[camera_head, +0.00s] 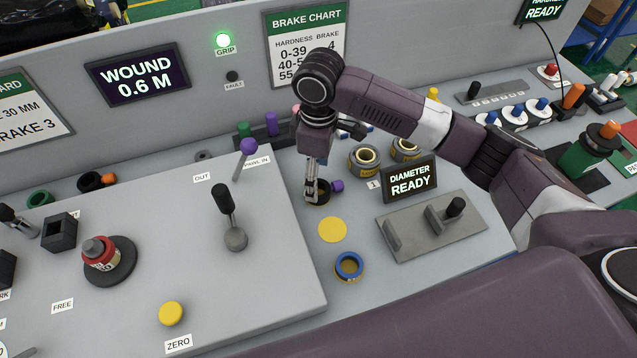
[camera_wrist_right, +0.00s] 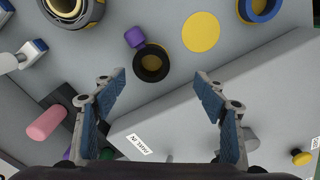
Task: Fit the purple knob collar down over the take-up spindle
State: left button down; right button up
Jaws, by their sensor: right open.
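The purple knob collar is a short dark ring with a tan inside (camera_head: 320,197) and a purple knob (camera_head: 337,186) on its side. It lies on the grey console. In the right wrist view the collar (camera_wrist_right: 152,65) is beyond and roughly between my fingertips. My right gripper (camera_head: 311,193) points down over the collar and hides part of it; in its wrist view (camera_wrist_right: 160,78) the blue-padded fingers are spread and empty. A red roll with a grey top (camera_head: 97,252) stands on a dark disc at left; I cannot tell whether this is the take-up spindle. My left gripper is out of view.
A yellow disc (camera_head: 332,229) and a blue-rimmed ring (camera_head: 349,266) lie near the collar. The raised panel (camera_head: 280,270) carries a black-knobbed lever (camera_head: 226,205) and a purple-knobbed lever (camera_head: 247,147). The diameter display (camera_head: 410,181) and two dark rings (camera_head: 364,160) stand to the right.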

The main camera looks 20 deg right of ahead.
aim_at(319, 187)
jog(key=shift+w+d+f+p, duration=0.15)
jog(key=shift+w+d+f, duration=0.05)
jog(key=shift+f, duration=0.35)
jog(key=shift+w+d+f+p, duration=0.15)
jog(key=shift+w+d+f, duration=0.05)
jog(key=shift+f, duration=0.7)
jog(key=f, duration=0.2)
jog(key=f+p, duration=0.1)
jog(key=shift+w+f, duration=0.2)
jog(key=shift+f, duration=0.6)
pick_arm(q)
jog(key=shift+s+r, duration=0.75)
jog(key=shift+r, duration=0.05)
pick_arm(e)
jog(key=shift+r, duration=0.1)
jog(key=c, duration=1.4)
jog(key=shift+r, duration=0.1)
jog(key=shift+c, duration=0.2)
